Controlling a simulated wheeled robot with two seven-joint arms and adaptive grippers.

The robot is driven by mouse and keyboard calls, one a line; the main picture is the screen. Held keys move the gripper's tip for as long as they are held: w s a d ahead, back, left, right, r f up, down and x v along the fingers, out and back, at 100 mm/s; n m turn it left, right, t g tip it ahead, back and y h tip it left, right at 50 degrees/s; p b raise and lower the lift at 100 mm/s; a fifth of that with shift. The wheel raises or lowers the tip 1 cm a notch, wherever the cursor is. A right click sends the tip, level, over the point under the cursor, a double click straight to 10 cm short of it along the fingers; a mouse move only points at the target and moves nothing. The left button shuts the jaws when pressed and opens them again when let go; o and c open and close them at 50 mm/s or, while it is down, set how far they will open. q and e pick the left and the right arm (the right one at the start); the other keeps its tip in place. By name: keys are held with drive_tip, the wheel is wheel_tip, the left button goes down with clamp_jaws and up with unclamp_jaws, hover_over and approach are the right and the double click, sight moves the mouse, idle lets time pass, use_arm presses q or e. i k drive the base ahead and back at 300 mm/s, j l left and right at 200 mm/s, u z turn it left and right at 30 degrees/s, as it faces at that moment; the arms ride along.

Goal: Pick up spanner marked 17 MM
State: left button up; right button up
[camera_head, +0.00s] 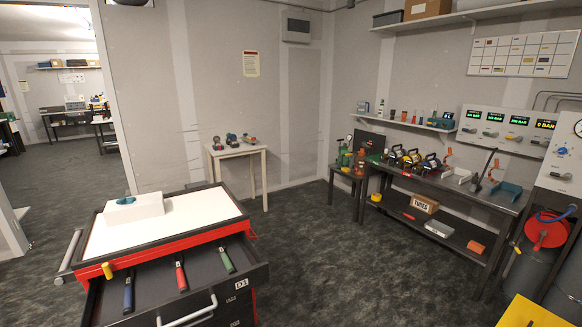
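An open drawer (205,292) labelled D1 juts from the front of a red and black tool cart (249,225). Three slim tools lie apart in it: one with a blue handle (128,293), one with a red handle (181,276) and one with a green handle (226,260). Their handles point toward the drawer front. A short yellow piece (107,271) shows at the drawer's left back corner. No 17 MM marking is readable, so I cannot tell which tool, if any, is that spanner. Neither of my grippers is in view.
A white block (134,208) with a teal item sits on the cart's white top. A small wooden table (236,151) stands behind. A long workbench (455,191) with several devices lines the right wall. A yellow surface (532,313) fills the bottom right corner. Carpet between is clear.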

sight(181, 281)
drive_tip(key=i+j+u, duration=0.2)
drive_tip(key=i+u, duration=0.15)
drive_tip(key=i+j+u, duration=0.1)
drive_tip(key=i+u, duration=0.6)
drive_tip(key=i, duration=0.15)
